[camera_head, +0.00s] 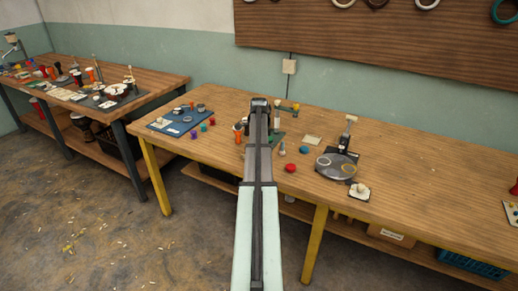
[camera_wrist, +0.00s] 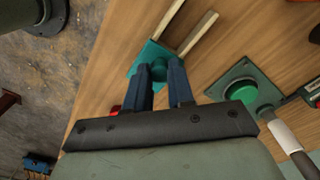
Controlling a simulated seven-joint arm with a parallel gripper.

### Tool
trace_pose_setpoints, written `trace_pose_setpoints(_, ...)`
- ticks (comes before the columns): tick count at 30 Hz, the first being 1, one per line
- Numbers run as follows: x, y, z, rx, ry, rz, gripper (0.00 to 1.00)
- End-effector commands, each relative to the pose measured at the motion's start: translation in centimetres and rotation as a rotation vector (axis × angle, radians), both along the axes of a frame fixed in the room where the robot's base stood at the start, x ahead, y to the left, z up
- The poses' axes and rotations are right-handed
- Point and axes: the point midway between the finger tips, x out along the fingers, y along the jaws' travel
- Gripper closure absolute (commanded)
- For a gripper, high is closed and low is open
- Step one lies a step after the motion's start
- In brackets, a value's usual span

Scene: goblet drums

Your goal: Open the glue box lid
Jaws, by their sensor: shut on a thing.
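In the wrist view, a small teal box-like piece (camera_wrist: 136,66) with a rounded teal knob lies at my fingertips; I take it to be the glue box and its lid. Two pale wooden strips (camera_wrist: 198,35) run from it. My gripper (camera_wrist: 160,70) is shut on the knob, with a dark finger on each side. Whether the lid is raised cannot be told. In the head view my gripper (camera_head: 260,103) is over the middle of the workbench, and my arm hides most of what is under it.
A green round piece on a square plate (camera_wrist: 243,90) is beside my gripper. On the workbench (camera_head: 400,165), a blue mat (camera_head: 172,122) is left, a red round piece (camera_head: 290,168) and a dark disc stand (camera_head: 336,166) right.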

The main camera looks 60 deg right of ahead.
Motion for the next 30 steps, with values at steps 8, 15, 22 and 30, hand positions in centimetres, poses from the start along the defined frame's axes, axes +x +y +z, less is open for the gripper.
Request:
trace_pose_setpoints(8, 0.5, -0.1, 0.0, 0.0, 0.0, 0.001, 1.0)
trace_pose_setpoints(15, 4.6, -0.2, 0.0, 0.0, 0.0, 0.003, 1.0)
trace_pose_setpoints(22, 6.2, 0.0, 0.0, -0.001, -0.001, 0.0, 1.0)
trace_pose_setpoints(30, 6.1, 0.0, 0.0, -0.001, -0.001, 0.0, 0.67)
